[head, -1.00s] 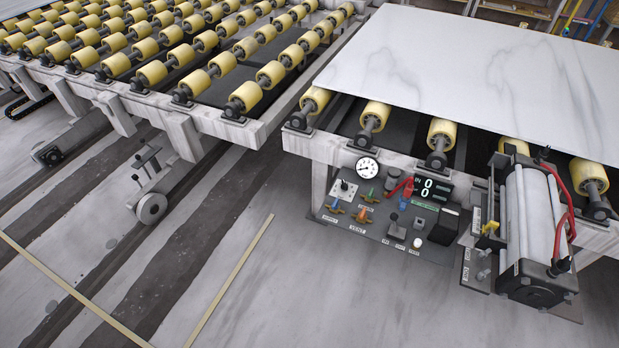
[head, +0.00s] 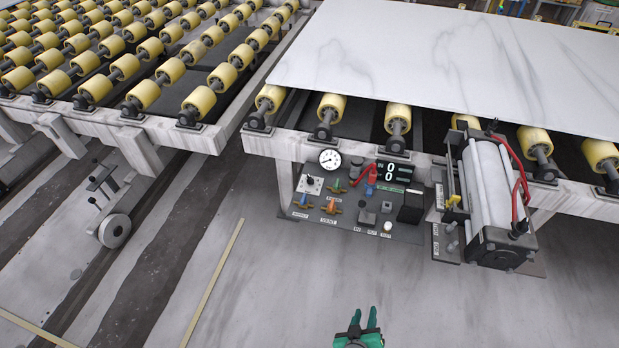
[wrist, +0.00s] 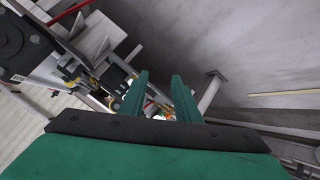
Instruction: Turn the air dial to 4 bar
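The control panel (head: 345,225) is fixed at the front of the roller frame, below the stone slab. Below the gauge is a small dark knob on a white plate (head: 311,185). The dial markings and any pointer setting are too small to read. My green gripper (head: 364,318) is at the bottom of the head view, in front of the panel and apart from it. In the wrist view its two fingers (wrist: 160,78) are spread with nothing between them.
A cylinder unit (head: 490,195) juts out to the right. The floor (head: 280,270) in front is clear.

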